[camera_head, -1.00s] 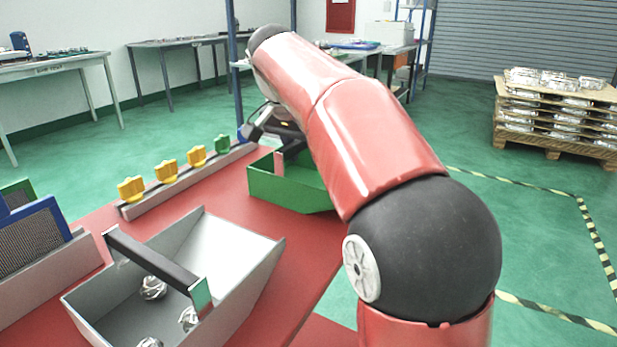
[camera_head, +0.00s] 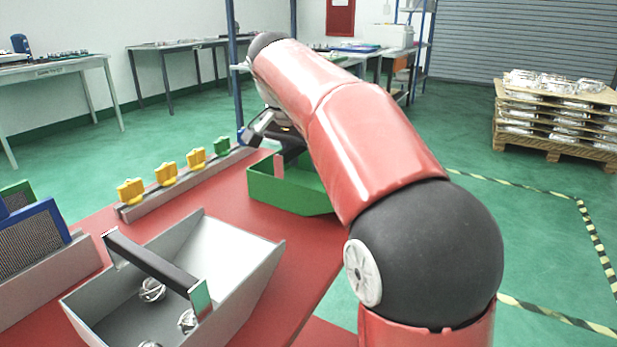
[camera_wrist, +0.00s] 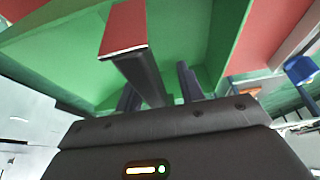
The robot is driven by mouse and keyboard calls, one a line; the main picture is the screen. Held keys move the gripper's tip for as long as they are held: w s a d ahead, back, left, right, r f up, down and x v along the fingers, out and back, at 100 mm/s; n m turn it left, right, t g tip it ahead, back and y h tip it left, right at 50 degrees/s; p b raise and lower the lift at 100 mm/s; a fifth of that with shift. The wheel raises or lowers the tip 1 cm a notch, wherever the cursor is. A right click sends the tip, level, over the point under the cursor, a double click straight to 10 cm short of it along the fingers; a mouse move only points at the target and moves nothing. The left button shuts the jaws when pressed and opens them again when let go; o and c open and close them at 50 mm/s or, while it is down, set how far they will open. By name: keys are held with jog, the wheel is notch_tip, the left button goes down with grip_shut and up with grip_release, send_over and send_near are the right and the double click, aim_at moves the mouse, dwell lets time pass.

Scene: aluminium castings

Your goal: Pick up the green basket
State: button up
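The green basket (camera_head: 290,197) stands on the far end of the red table, partly hidden behind my arm. Its dark handle, with a reddish end plate (camera_head: 279,165), rises above it. In the wrist view the basket (camera_wrist: 70,45) fills the upper middle, and the handle (camera_wrist: 143,80) with its red end plate (camera_wrist: 125,27) runs between my fingers. My gripper (camera_wrist: 160,88) is open around the handle, with a visible gap at the right finger. In the head view my gripper is mostly hidden by the arm.
A grey basket (camera_head: 245,250) with several metal castings stands nearer on the table (camera_head: 315,245). A rail (camera_head: 150,205) with yellow and green knobs runs along the left. Blue-framed panels (camera_head: 30,240) stand at far left. A pallet stack (camera_head: 555,115) is at the right.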

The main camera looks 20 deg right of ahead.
grip_shut()
